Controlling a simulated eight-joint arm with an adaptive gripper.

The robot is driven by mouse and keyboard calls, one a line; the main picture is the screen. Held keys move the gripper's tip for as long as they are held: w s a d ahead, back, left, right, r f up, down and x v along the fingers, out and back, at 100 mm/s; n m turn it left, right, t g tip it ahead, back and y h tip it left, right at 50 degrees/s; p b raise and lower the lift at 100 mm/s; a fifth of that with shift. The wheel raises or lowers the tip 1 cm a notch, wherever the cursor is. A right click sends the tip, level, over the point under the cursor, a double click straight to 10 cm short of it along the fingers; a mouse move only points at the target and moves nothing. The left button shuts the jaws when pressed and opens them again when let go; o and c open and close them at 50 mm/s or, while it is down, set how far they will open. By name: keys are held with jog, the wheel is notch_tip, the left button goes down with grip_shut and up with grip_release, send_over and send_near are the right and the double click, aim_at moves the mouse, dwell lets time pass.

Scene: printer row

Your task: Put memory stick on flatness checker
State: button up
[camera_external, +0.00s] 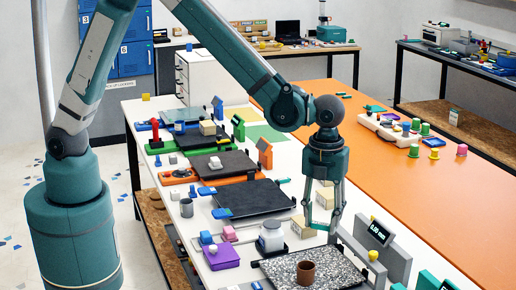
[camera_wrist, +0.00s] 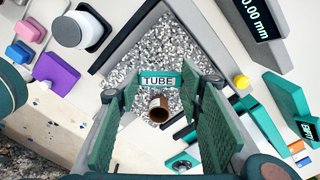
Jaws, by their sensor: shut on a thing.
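My gripper (camera_external: 321,226) is shut on a small flat teal piece with a white label reading TUBE, which I take as the memory stick (camera_wrist: 159,84). The stick spans between the fingertips in the wrist view, where the gripper (camera_wrist: 150,90) points down. The flatness checker is a speckled granite plate (camera_external: 281,267) with a dark rim and a grey upright showing "0.00 mm" (camera_external: 379,232). The plate (camera_wrist: 178,48) lies below the fingers in the wrist view. The stick is held above the plate's far edge, apart from it as far as I can see.
A brown cup (camera_external: 306,272) stands on the granite plate; it also shows below the stick in the wrist view (camera_wrist: 159,108). Dark trays (camera_external: 251,199) line the bench behind.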

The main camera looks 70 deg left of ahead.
jog(key=shift+f, duration=0.15)
send_over(319, 260)
jog(key=shift+f, duration=3)
jog(key=shift+f, duration=0.1)
jog(key=shift+f+b, duration=0.3)
jog(key=shift+f, duration=1.45)
jog(key=shift+f, duration=0.2)
jog(key=o, duration=0.7)
jog(key=shift+r, duration=0.2)
jog(key=shift+r+p, duration=0.35)
jog(key=shift+r, duration=5.65)
